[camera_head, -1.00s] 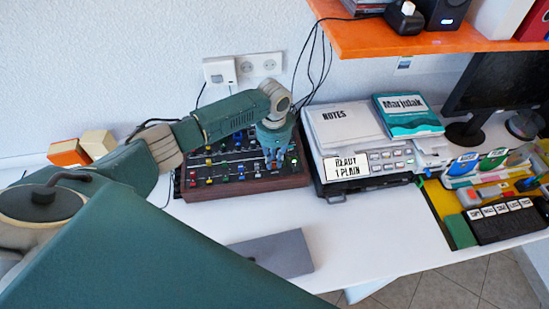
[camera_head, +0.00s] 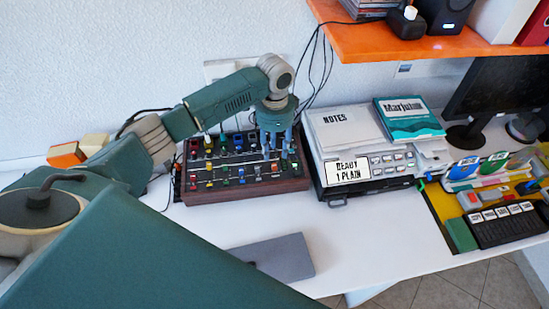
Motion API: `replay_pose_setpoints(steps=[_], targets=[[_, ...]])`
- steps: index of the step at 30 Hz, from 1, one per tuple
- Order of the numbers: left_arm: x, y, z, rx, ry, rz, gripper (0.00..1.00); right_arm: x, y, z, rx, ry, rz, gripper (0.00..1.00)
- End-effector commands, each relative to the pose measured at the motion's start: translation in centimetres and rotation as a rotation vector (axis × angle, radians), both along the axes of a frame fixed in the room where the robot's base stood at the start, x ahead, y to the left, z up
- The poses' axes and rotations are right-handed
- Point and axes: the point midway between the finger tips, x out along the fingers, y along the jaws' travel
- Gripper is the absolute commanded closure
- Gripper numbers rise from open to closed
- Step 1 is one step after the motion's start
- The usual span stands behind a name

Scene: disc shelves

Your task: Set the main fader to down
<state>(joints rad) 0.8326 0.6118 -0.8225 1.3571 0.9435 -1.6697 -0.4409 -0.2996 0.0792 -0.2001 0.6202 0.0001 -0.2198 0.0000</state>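The mixer console (camera_head: 250,189), dark with wooden sides, lies on the white desk below the wall sockets. Rows of coloured knobs and slider caps cover its top. I cannot tell which cap is the main fader; it may be hidden behind my fingers. My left gripper (camera_head: 278,153) points down over the right part of the panel. Its fingers look spread, with a gap between them, and nothing is visibly held. I cannot tell whether the fingertips touch a cap. My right gripper is not in view.
A grey flat slab (camera_head: 284,256) lies near the desk's front edge. An orange shelf (camera_head: 400,44) overhangs at upper right.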

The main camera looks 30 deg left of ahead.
Motion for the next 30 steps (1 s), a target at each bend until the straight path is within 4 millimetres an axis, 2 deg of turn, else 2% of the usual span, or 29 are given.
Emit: replay_pose_setpoints(steps=[3,9,30], targets=[[0.0,0.0,2.2,0.0,-0.001,0.0,0.64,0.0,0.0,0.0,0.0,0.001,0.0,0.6],[-0.1,0.0,4.0,0.0,0.001,0.0,0.64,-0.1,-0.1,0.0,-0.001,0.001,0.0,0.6],[-0.1,-0.1,4.1,0.0,0.002,0.0,0.64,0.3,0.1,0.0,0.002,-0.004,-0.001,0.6]])
